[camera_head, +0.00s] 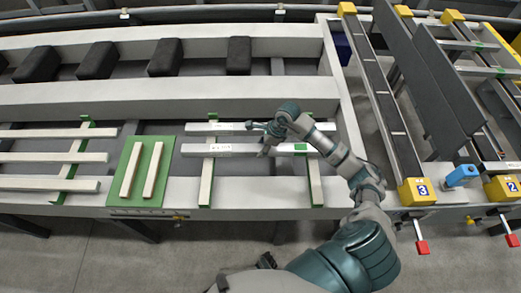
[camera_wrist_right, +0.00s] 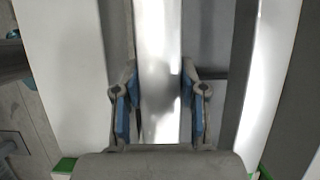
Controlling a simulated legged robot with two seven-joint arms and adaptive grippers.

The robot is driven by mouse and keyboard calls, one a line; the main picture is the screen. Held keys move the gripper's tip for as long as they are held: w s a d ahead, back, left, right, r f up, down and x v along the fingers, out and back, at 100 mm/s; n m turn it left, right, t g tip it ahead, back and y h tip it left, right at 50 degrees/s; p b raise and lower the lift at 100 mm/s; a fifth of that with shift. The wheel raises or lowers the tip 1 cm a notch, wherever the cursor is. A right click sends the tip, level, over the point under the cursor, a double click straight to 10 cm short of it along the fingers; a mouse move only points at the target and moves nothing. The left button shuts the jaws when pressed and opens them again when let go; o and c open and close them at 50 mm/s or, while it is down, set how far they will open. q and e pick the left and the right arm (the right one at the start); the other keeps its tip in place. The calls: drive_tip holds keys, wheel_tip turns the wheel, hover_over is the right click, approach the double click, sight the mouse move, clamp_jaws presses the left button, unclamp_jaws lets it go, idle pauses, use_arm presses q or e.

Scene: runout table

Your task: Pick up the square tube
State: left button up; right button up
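Two pale square tubes lie across green-ended supports in the middle of the table in the head view: a far one (camera_head: 215,128) and a near one (camera_head: 206,149). My right gripper (camera_head: 265,150) reaches down at the near tube, and the arm hides part of both tubes. In the right wrist view a shiny square tube (camera_wrist_right: 158,70) runs lengthwise between the blue-padded fingers of my right gripper (camera_wrist_right: 160,112). The fingers stand apart, one on each side of the tube, and do not look closed on it. My left gripper is not in view.
A green board (camera_head: 144,199) with two short pale bars lies left of the tubes. More pale bars (camera_head: 50,157) lie farther left. Several dark blocks (camera_head: 97,60) stand in the back channel. Rails with yellow ends (camera_head: 416,191) and a blue part (camera_head: 461,175) are at right.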

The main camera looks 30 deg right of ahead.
drive_tip(key=shift+d+f, duration=0.1)
drive_tip(key=shift+d, duration=0.1)
clamp_jaws()
drive_tip(key=shift+a, duration=0.15)
